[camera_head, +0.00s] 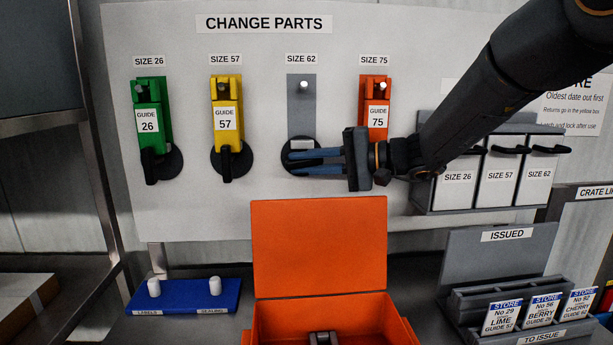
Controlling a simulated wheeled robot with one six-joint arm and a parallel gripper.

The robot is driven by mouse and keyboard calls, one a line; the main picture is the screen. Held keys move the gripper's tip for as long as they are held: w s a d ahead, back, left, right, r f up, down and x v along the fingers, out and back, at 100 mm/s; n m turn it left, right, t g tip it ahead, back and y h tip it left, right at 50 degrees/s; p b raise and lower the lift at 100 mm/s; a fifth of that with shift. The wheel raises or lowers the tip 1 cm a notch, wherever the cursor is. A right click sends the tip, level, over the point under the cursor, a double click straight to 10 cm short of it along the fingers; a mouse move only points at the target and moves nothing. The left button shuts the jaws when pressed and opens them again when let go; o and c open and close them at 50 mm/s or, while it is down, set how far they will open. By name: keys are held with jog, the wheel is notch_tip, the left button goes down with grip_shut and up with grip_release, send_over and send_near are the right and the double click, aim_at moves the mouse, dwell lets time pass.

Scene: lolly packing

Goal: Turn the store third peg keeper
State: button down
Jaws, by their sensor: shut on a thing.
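The board has several pegs in a row, and the third, under the SIZE 62 label (301,58), holds no guide. Its grey backing plate (301,112) and pale peg show bare. The third peg's keeper (286,151) is a black round piece at the foot of that plate. My gripper (294,163) comes in from the right with its blue fingers across the keeper, shut on it. The fingers hide much of the keeper, so I cannot tell which way its handle points.
Green guide 26 (148,120), yellow guide 57 (227,118) and orange guide 75 (377,116) hang beside it; my gripper hides the last one's keeper. An open orange case (319,245) stands below. Lidded boxes (498,180) are at right, above a grey ISSUED card rack (500,262).

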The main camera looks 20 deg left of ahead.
aim_at(317, 164)
jog(key=shift+f+y+b, duration=0.25)
jog(key=shift+y+b, duration=0.45)
jog(key=shift+b, duration=1.05)
jog(key=shift+r+m+b, duration=0.2)
jog(key=shift+m+b, duration=0.1)
jog(key=shift+b, duration=0.05)
jog(key=c, duration=1.7)
grip_release()
jog(key=d, duration=0.2)
jog(key=d+b, duration=0.1)
jog(key=d, duration=0.2)
jog(key=d+b, duration=0.1)
jog(key=d, duration=0.1)
jog(key=shift+w+d, duration=0.4)
